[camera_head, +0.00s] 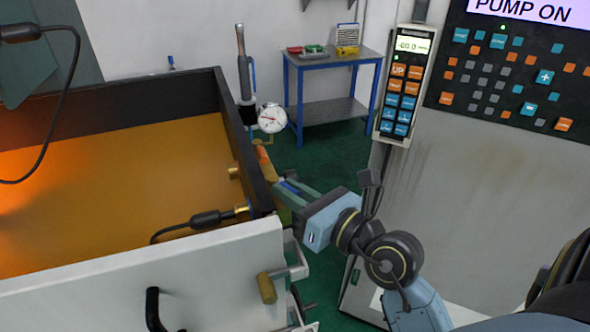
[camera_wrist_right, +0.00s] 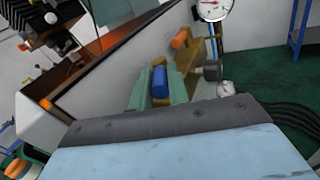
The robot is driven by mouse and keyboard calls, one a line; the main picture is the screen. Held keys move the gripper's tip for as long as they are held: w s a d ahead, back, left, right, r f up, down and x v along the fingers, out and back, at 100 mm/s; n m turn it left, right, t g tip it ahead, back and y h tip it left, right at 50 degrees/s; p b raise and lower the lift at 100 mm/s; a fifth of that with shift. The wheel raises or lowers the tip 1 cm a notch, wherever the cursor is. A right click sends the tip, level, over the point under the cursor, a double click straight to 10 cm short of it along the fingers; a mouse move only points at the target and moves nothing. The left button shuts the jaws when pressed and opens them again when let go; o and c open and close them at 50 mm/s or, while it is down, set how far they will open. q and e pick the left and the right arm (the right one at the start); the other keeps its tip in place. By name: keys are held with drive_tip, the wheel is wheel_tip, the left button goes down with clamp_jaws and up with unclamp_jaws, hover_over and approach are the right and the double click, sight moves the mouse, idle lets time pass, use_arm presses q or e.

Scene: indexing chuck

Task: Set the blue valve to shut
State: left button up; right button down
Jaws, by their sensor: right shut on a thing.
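The blue valve's handle (camera_wrist_right: 159,80) shows in the right wrist view as a short blue block between the green fingers of my right gripper (camera_wrist_right: 160,88). The gripper is shut on it. In the head view my right gripper (camera_head: 288,192) reaches in from the right to the outside of the tank's right wall, and a bit of blue (camera_head: 290,187) shows at its fingers. The fingers hide much of the valve, so I cannot tell its setting. An orange valve handle (camera_wrist_right: 180,38) on brass pipework lies just beyond. My left gripper is not in view.
The tank (camera_head: 120,190) with amber liquid fills the left. A round gauge (camera_head: 271,118) stands behind the valves. A pendant (camera_head: 407,85) hangs on the grey cabinet (camera_head: 480,190) at right. A blue-framed table (camera_head: 328,62) is at the back. Green floor lies between.

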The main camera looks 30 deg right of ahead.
drive_tip(key=shift+a+m+h+p, duration=0.25)
drive_tip(key=shift+m+h+p, duration=0.25)
drive_tip(key=shift+h, duration=0.3)
drive_tip(key=c, duration=1.3)
unclamp_jaws()
drive_tip(key=shift+c, duration=0.2)
drive_tip(key=shift+s, duration=0.1)
drive_tip(key=shift+s+d, duration=0.15)
drive_tip(key=shift+s, duration=0.45)
drive_tip(key=s+d+p, duration=0.2)
drive_tip(key=s+p, duration=0.2)
drive_tip(key=s, duration=0.8)
drive_tip(key=shift+p, duration=0.35)
